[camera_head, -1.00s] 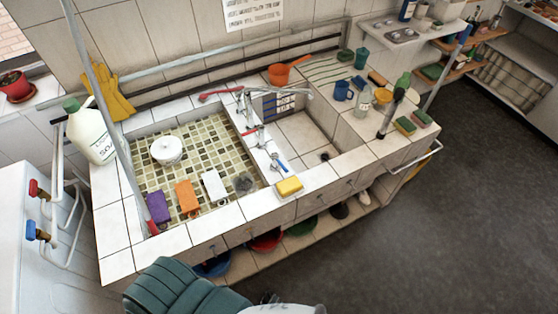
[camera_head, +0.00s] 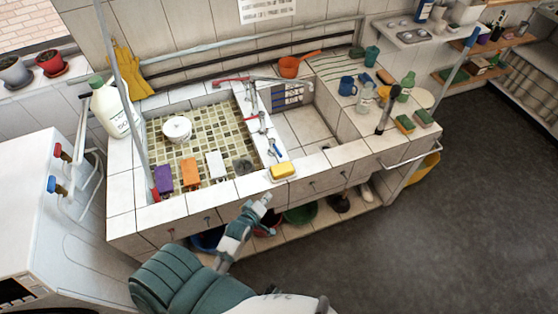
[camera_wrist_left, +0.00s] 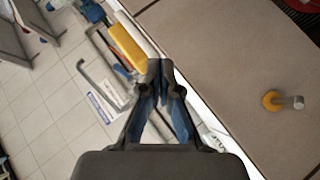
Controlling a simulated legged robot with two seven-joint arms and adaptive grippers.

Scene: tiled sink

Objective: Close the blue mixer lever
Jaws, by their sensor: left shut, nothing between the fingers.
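The blue mixer lever (camera_head: 279,150) sits at the front end of the white divider between the two basins, just behind the yellow sponge. A red lever (camera_head: 252,131) is further back on the same divider. My left gripper (camera_head: 265,198) is in front of the counter's front face, below and short of the sponge and the blue lever, and touches neither. In the left wrist view its fingertips (camera_wrist_left: 160,68) are together, with nothing between them. The blue lever cannot be clearly made out there. My right gripper is not in view.
The yellow sponge (camera_head: 283,171) lies on the front rim, between my gripper and the lever; it also shows in the wrist view (camera_wrist_left: 125,46). A metal faucet (camera_head: 272,79) extends over the basins. A thin upright pole (camera_head: 123,95) stands at the left.

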